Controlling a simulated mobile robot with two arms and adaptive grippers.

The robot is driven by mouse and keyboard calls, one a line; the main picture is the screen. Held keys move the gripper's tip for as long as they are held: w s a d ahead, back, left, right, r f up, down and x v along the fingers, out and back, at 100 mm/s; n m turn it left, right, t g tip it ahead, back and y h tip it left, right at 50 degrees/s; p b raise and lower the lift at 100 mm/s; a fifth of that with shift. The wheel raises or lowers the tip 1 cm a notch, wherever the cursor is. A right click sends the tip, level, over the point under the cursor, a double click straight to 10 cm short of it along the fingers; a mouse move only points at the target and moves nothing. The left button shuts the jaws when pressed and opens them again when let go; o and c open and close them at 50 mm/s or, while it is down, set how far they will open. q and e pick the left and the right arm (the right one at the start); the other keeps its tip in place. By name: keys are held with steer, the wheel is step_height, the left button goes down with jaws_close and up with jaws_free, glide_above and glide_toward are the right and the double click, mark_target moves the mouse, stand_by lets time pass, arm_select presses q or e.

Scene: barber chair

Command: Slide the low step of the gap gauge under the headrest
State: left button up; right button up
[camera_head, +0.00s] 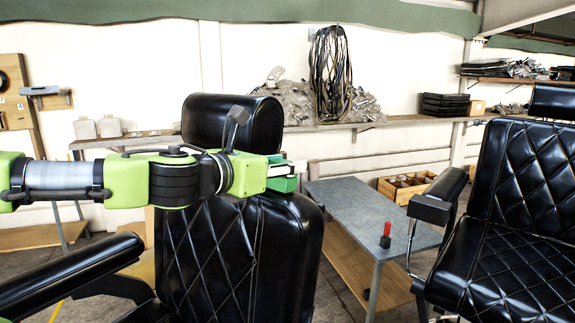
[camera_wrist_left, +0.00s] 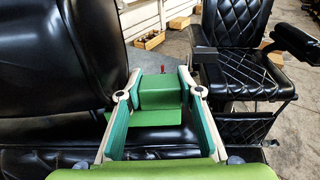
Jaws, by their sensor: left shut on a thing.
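The black headrest (camera_head: 255,120) stands above the chair's backrest (camera_head: 250,265), partly hidden by my left arm. In the left wrist view the headrest (camera_wrist_left: 60,60) fills the left side. My left gripper (camera_head: 292,170) is at the right of the headrest, over the backrest top. In the left wrist view its two fingers (camera_wrist_left: 158,84) are shut on the green gap gauge (camera_wrist_left: 160,98). The gauge's tall block is between the fingers; its low step (camera_wrist_left: 150,118) reaches left, to the headrest's lower edge. I cannot tell whether any of it is underneath. My right gripper is not in view.
A grey table (camera_head: 345,205) with a small red-handled item (camera_head: 387,230) stands to the right. A second black barber chair (camera_head: 515,210) is at the far right. A shelf (camera_head: 400,119) with a cable bundle (camera_head: 331,75) runs along the wall. The near chair's armrest (camera_head: 75,270) is at lower left.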

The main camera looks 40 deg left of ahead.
arm_select(q)
steer(key=shift+a+r, duration=0.1)
steer(key=shift+a, duration=0.05)
steer(key=o, duration=1.2)
steer(key=shift+w+d+r, duration=0.1)
steer(key=shift+d, duration=0.15)
steer(key=shift+a, duration=0.2)
steer(key=shift+d, duration=0.2)
steer(key=shift+d, duration=0.3)
steer(key=shift+d+p, duration=0.35)
steer(key=shift+d, duration=0.45)
steer(key=shift+w+d+p, duration=0.25)
steer(key=shift+d+p, duration=0.05)
steer(key=shift+d, duration=0.9)
steer(key=shift+w+d+p, duration=0.2)
steer(key=shift+d+p, duration=0.05)
steer(key=shift+d, duration=0.9)
